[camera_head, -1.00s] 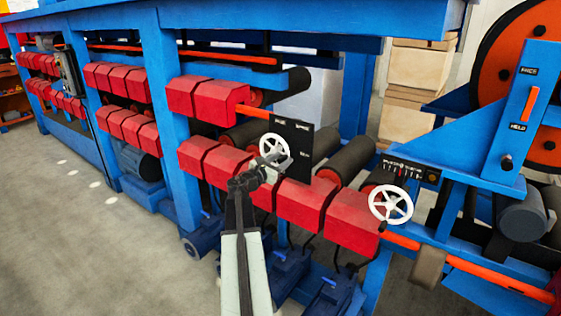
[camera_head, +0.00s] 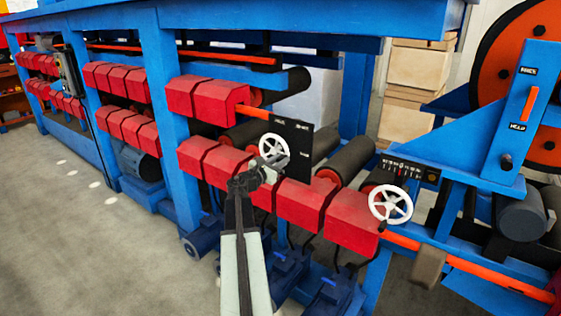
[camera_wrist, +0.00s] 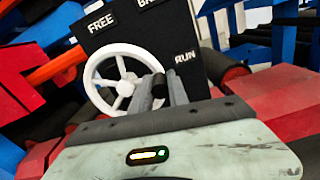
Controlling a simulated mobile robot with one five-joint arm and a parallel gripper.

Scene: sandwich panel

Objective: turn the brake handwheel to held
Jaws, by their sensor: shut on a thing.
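The white spoked handwheel (camera_head: 263,144) stands in front of a black panel (camera_head: 297,135) above the row of red housings. My gripper (camera_head: 277,161) is at the wheel's lower right side. In the wrist view my gripper (camera_wrist: 162,87) is shut on a dark grip at the wheel's right side. The fingers hide part of the rim there.
A second white handwheel (camera_head: 390,204) sits to the right, below a scale plate (camera_head: 408,170). A blue post (camera_head: 519,115) at far right has an orange strip between the words FREE and HELD. Red housings (camera_head: 298,203) lie close below my gripper. The grey floor at left is clear.

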